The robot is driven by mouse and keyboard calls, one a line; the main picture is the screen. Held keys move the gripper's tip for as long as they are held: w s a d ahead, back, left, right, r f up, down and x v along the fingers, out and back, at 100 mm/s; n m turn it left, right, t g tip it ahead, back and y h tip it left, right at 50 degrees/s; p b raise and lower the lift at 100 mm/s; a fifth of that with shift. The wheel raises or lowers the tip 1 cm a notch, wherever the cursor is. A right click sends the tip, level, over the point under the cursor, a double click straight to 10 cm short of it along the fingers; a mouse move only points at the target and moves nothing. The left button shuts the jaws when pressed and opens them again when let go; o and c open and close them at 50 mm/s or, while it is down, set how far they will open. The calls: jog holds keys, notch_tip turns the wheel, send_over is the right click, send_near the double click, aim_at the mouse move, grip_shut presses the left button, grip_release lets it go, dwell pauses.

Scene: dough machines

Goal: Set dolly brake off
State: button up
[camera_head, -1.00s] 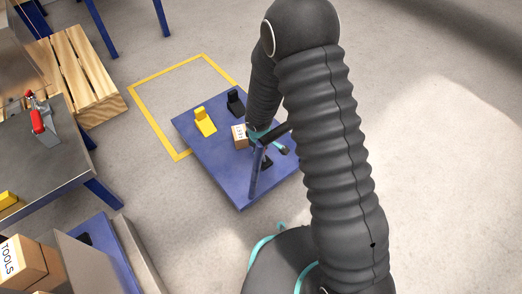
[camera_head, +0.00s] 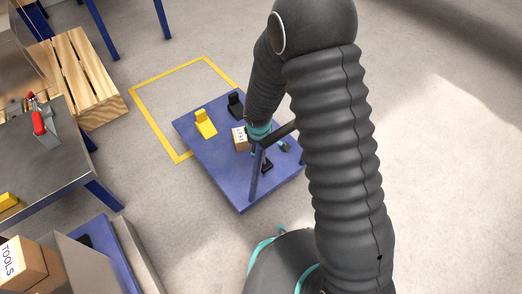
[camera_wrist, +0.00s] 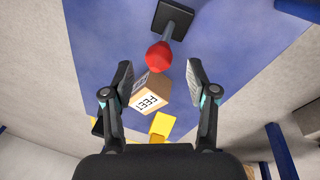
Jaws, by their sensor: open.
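The blue dolly (camera_head: 210,165) stands on the floor, and its deck (camera_wrist: 105,45) fills much of the wrist view. A lever with a red ball knob (camera_wrist: 159,57) and a grey stem rises from a black base (camera_wrist: 172,19) on the deck; I take it for the brake lever. My gripper (camera_wrist: 160,67) is open and empty, with one finger on each side of the knob in the picture. I cannot tell the gap in depth. In the head view my arm hides most of the lever and gripper.
A small cardboard box (camera_wrist: 150,94) labelled FEET, a yellow block (camera_head: 205,123) and a black block (camera_head: 236,104) sit on the deck. A dark blue upright (camera_head: 256,175) stands at its near edge. A yellow floor outline (camera_head: 150,119) lies beyond; a metal bench (camera_head: 20,155) stands left.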

jog(key=v, duration=0.7)
jog(key=shift+r, duration=0.4)
jog(key=shift+s, duration=0.1)
